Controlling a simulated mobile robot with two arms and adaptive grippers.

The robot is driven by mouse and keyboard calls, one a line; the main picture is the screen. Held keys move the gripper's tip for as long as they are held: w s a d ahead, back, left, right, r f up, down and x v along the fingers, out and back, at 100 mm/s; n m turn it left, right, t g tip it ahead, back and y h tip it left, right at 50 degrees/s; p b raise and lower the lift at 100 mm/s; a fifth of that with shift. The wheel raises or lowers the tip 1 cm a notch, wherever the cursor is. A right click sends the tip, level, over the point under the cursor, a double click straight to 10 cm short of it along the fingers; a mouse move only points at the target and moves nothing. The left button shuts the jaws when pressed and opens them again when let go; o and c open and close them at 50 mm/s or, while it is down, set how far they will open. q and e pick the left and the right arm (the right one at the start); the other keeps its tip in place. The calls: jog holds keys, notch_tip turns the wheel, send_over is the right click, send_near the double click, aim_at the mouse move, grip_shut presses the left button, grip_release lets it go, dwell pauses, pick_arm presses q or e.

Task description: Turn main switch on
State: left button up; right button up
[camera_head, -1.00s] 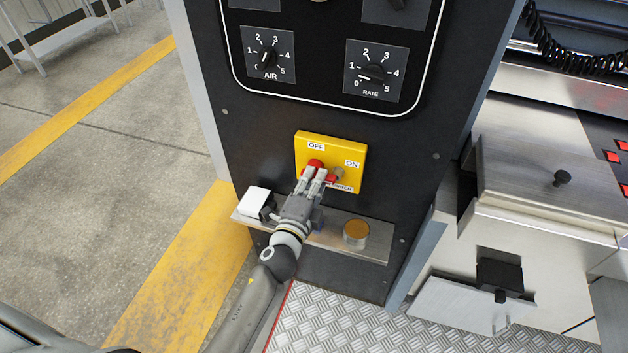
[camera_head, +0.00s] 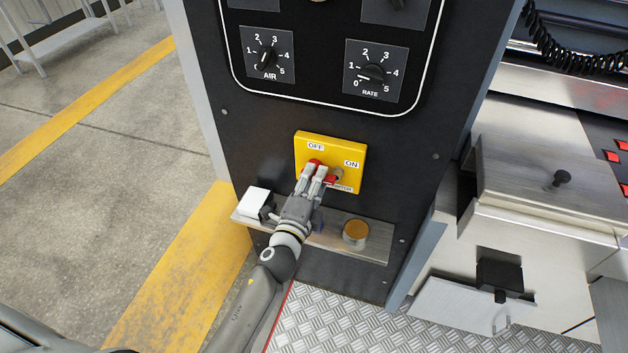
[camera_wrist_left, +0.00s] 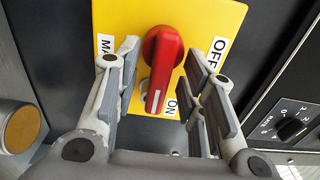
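The yellow switch plate (camera_head: 354,148) is on the lower part of the black panel, with OFF and ON labels. Its red rotary handle (camera_wrist_left: 160,70) shows clearly in the left wrist view. The handle's narrow end lies beside the ON label (camera_wrist_left: 171,107); the OFF label (camera_wrist_left: 217,56) is off to the side. My left gripper (camera_wrist_left: 165,85) is open, with one finger on each side of the handle and visible gaps between. In the head view, my left gripper (camera_head: 313,178) covers part of the handle and plate. My right gripper is not in view.
A metal ledge (camera_head: 375,250) juts out below the switch, carrying a white box (camera_head: 254,201) and an amber round button (camera_head: 355,231). AIR (camera_head: 267,57) and RATE (camera_head: 375,72) dials are above. Machine parts stand to the right; open floor is at left.

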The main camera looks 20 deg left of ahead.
pick_arm(q)
jog(key=s, duration=0.7)
jog(key=shift+s+a, duration=0.15)
jog(key=shift+s, duration=0.15)
dwell(0.3)
jog(key=s+f+n+g+p, duration=0.1)
jog(key=s+f+n+g, duration=0.3)
jog(key=f, duration=0.7)
jog(key=s+f+n+g, duration=0.2)
jog(key=s+f, duration=0.4)
jog(key=f, duration=0.5)
jog(key=s+f+n+g+p, duration=0.1)
jog(key=s+f+n+g, duration=0.3)
jog(key=f, duration=0.8)
jog(key=s+a+f+n+g, duration=0.2)
jog(key=s+f, duration=0.2)
jog(key=s, duration=0.5)
jog(key=s+a+f+n+g+p, duration=0.1)
jog(key=s+f, duration=0.4)
jog(key=s, duration=0.5)
jog(key=s+a+f+n+g, duration=0.3)
jog(key=s+a+f+g, duration=0.1)
jog(key=s, duration=0.5)
jog(key=shift+s+a+f+y+p, duration=0.2)
jog(key=shift+s+f+y+p, duration=0.1)
jog(key=shift+s+f, duration=0.05)
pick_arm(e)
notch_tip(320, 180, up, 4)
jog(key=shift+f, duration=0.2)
